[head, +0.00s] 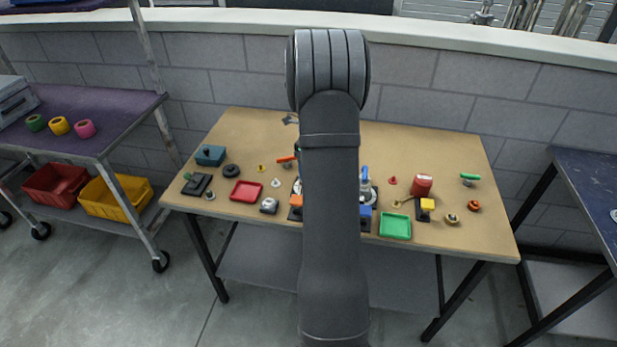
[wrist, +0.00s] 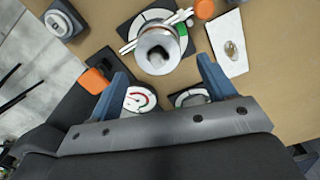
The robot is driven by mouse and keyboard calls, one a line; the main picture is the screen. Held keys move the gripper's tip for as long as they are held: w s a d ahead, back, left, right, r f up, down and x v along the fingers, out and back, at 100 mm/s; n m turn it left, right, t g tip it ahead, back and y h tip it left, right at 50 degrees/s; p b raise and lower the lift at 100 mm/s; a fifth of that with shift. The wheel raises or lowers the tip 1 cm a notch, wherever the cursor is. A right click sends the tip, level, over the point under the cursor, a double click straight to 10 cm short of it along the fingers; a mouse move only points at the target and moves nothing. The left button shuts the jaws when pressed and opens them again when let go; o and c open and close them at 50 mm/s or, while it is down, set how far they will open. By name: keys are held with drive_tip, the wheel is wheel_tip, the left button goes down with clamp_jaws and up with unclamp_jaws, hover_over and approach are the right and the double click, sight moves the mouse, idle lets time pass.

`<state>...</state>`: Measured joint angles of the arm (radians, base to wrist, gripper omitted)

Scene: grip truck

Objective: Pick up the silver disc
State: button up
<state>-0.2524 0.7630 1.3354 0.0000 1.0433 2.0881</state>
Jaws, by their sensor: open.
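A round silver piece with a dark middle (wrist: 157,50) shows in the wrist view, on or above a black-and-white dial plate (wrist: 133,27). It looks like the silver disc, though its thickness is hard to tell. My gripper (wrist: 162,67) has two blue fingers spread wide with nothing between them. The silver piece lies just beyond the fingertips, between their lines and apart from both. In the head view my arm hides most of the gripper and the silver piece.
Two gauges (wrist: 140,98) sit beneath the fingers. An orange block (wrist: 96,82) is close by the left finger. A white plate (wrist: 230,45) with a small metallic oval lies at right. A red tray (head: 246,191) and green tray (head: 395,225) stand on the wooden table (head: 420,150).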

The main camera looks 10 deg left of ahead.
wheel_tip(320, 180, down, 3)
drive_tip(key=shift+f, duration=0.2)
drive_tip(key=shift+c, duration=0.3)
drive_tip(key=c, duration=1)
drive_tip(key=shift+c, duration=0.2)
drive_tip(key=shift+r, duration=0.1)
